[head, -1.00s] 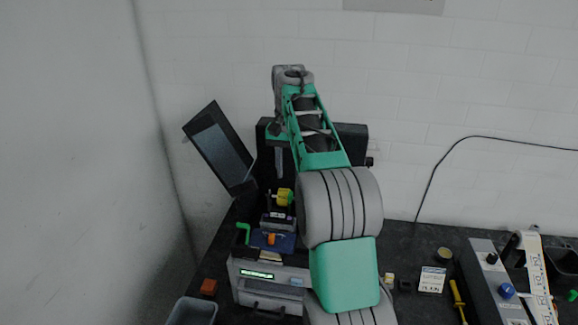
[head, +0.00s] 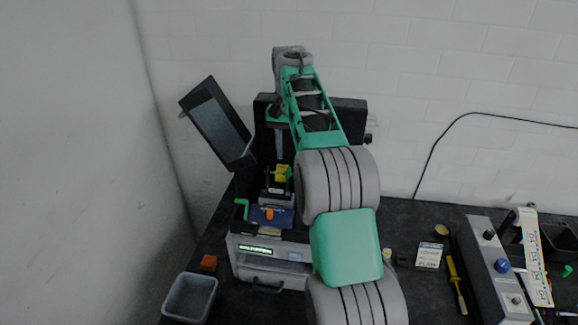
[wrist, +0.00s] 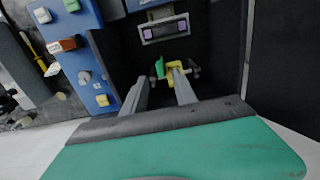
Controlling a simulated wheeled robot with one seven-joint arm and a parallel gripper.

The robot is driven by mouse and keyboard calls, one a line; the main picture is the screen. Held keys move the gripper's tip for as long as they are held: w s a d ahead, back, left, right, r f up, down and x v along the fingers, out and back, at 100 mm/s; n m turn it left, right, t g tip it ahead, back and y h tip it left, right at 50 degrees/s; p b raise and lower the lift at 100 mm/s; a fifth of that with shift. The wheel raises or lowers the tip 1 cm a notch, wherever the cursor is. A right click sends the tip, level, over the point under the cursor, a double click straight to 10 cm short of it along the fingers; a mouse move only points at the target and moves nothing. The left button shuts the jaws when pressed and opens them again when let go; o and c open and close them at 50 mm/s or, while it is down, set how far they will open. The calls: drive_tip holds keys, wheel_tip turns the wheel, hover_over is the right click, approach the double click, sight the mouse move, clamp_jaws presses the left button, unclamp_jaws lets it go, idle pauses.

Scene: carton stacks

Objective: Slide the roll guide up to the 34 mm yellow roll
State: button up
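The yellow roll (head: 281,173) sits in the open black printer at the left of the head view. A small green part, seemingly the roll guide (head: 289,173), is close on its right. In the wrist view the yellow roll (wrist: 176,66) is on a cross spindle. The green guide (wrist: 160,69) is just left of it; I cannot tell whether they touch. My gripper (wrist: 161,77) is open, its two grey fingers pointing toward guide and roll. The guide appears in the gap between the tips, but contact is not clear. My arm largely hides the gripper in the head view.
The printer's tilted screen (head: 216,120) stands at the left. A blue block with an orange knob (head: 270,213) is in front of the roll. A control box (head: 490,265) is right.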

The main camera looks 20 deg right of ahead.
sight(288, 170)
wheel_tip(288, 170, down, 5)
drive_tip(key=b, duration=0.3)
drive_tip(key=shift+f, duration=0.15)
drive_tip(key=shift+c, duration=0.2)
clamp_jaws()
drive_tip(key=shift+a, duration=0.1)
idle(0.8)
